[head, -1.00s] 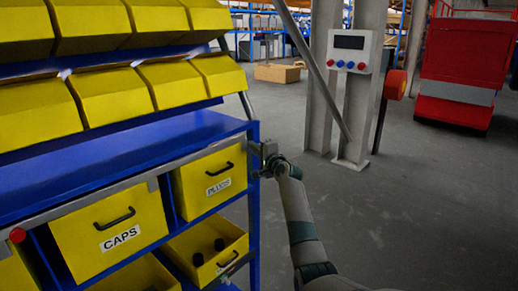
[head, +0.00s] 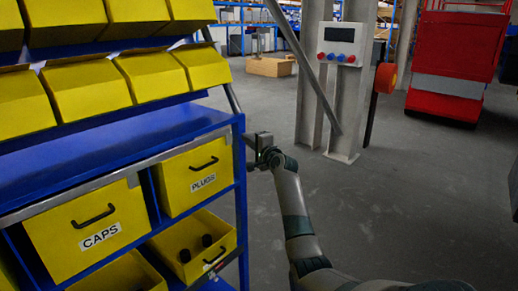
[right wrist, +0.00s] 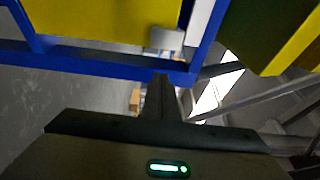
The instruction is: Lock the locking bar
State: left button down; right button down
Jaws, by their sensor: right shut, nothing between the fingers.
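The grey metal locking bar (head: 75,193) runs across the front of the blue rack, along the top edge of the drawers marked CAPS (head: 88,225) and PLUGS (head: 196,176). Both drawers look closed. My right gripper (head: 252,140) is at the right end of the rack, close beside its blue corner post (head: 240,170). I cannot tell whether it touches the post or the bar. In the right wrist view the fingers (right wrist: 160,90) are shut and empty, by a blue rail (right wrist: 90,60). My left gripper is out of view.
Below PLUGS, an open yellow bin (head: 215,250) holds dark round parts. Yellow bins (head: 155,80) fill the upper shelves. A post with a control box (head: 338,45) and a red machine (head: 455,60) stand behind. The floor (head: 420,190) to the right is clear.

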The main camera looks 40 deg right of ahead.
jog(key=b+v, duration=0.2)
jog(key=v, duration=0.6)
jog(key=shift+d, duration=0.15)
jog(key=shift+f, duration=0.1)
dwell(0.4)
